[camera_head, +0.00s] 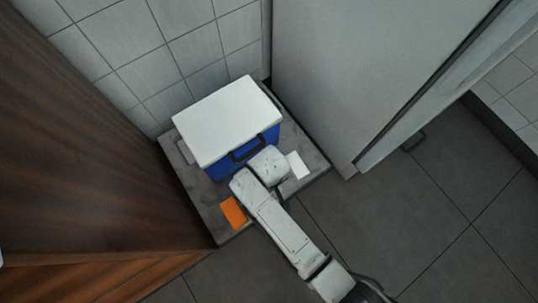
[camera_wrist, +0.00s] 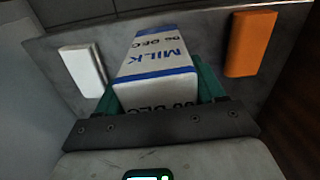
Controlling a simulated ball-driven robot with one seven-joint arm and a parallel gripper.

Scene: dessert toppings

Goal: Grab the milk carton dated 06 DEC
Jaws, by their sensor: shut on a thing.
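The milk carton (camera_wrist: 158,55) is white with blue bands and blue "MILK" lettering. The date on it reads 06 DEC, on the long face and again on the near end. My gripper (camera_wrist: 160,88) is shut on the carton, with a green finger on each side of it in the wrist view. In the head view my arm's end (camera_head: 268,166) is in front of the cooler and hides the fingers and the carton. I cannot tell whether the carton still touches the slab.
A blue cooler (camera_head: 247,161) with a white lid (camera_head: 226,120) stands on a grey slab (camera_head: 199,198) against the tiled wall. An orange block (camera_head: 234,212) and a white block (camera_head: 298,165) lie on the slab either side of my arm. Brown wood panelling stands left; open floor lies right.

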